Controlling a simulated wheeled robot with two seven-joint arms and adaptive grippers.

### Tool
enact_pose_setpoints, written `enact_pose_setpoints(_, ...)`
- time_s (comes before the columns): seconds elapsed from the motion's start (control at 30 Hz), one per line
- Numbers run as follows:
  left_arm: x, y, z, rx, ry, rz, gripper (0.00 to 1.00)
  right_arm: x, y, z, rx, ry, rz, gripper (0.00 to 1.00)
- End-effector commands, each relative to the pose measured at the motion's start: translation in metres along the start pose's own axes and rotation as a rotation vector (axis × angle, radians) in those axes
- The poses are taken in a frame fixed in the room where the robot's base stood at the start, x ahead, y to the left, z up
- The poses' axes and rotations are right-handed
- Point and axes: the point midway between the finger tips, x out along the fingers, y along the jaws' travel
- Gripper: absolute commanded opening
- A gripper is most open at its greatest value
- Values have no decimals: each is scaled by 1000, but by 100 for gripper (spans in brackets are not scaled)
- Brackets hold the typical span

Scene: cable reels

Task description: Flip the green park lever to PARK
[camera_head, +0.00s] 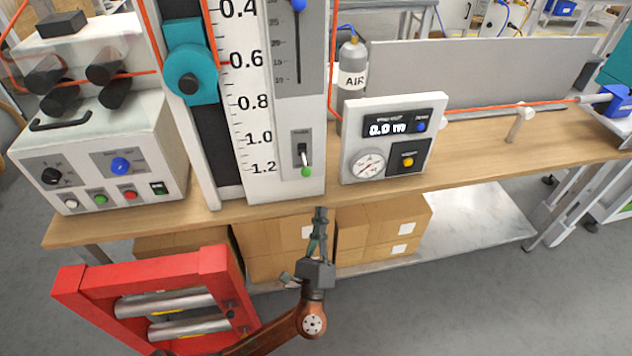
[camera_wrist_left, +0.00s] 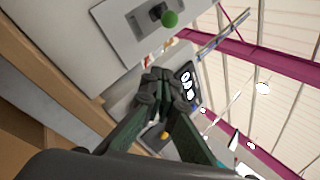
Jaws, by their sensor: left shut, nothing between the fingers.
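The green-tipped park lever (camera_head: 305,165) sits in a slot on a grey plate on the white scale column, its green knob pointing down. In the left wrist view the green knob (camera_wrist_left: 169,19) shows at the top, with the dark lever base beside it. My left gripper (camera_head: 320,212) is shut and empty, just below the lever and in front of the bench edge, apart from the knob. Its closed fingertips also show in the left wrist view (camera_wrist_left: 162,88). The lettering on the lever plate is too small to read. My right gripper is not in view.
A meter box (camera_head: 393,140) reading 0.0 m stands right of the column, with an AIR bottle (camera_head: 352,68) behind it. A control box (camera_head: 105,150) is at left.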

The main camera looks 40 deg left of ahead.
Motion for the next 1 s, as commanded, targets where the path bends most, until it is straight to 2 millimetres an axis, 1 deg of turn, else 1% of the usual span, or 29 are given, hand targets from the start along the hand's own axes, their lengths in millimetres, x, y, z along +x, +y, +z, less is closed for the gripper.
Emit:
enact_pose_setpoints(0.23,1,0,0,-1,2,1,0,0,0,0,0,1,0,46)
enact_pose_setpoints(0.33,7,0,-1,-2,2,0,0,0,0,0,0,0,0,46)
enact_pose_setpoints(0.47,25,0,0,-2,0,0,0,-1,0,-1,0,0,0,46)
enact_pose_setpoints(0.83,100,0,-1,-3,1,0,0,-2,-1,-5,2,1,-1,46)
enact_pose_setpoints(0.87,104,1,0,-3,2,1,0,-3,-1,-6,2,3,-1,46)
enact_pose_setpoints(0.9,97,2,8,-1,4,3,0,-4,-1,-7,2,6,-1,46)
enact_pose_setpoints(1.0,92,1,22,-3,4,2,0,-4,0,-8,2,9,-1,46)
